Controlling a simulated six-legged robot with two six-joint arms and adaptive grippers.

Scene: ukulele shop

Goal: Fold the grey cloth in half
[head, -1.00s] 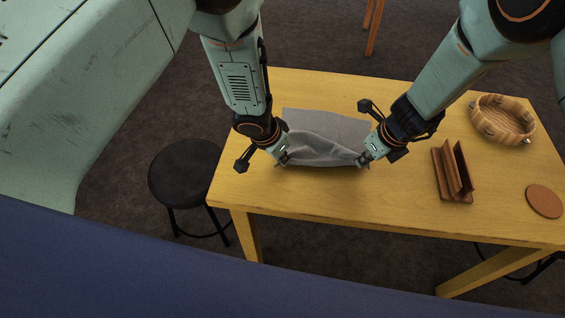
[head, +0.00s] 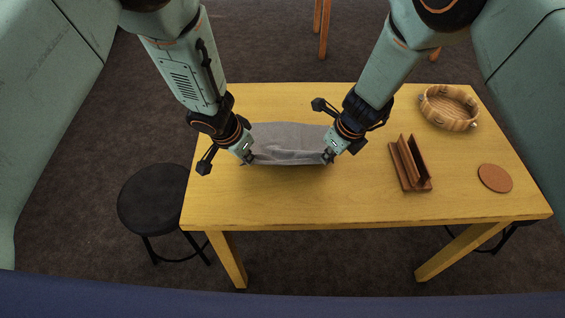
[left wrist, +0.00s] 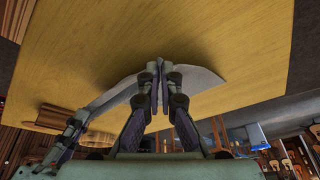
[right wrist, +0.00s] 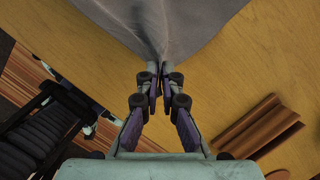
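The grey cloth (head: 290,133) is on the yellow wooden table, with its near edge stretched between my grippers and lifted. My left gripper (head: 248,158) is at the left end of that edge and my right gripper (head: 329,157) at the right end. In the left wrist view the left fingers (left wrist: 159,68) are closed together with the cloth (left wrist: 200,78) between them. In the right wrist view the right fingers (right wrist: 156,74) are closed on a gathered corner of the cloth (right wrist: 160,22). The middle of the cloth sags slightly; its underside is hidden.
A brown slotted wooden stand (head: 410,166), a round brown coaster (head: 494,178) and a round wooden bowl-like object (head: 449,107) are on the right of the table (head: 300,200). A black stool (head: 155,200) stands at left. The table's front strip is clear.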

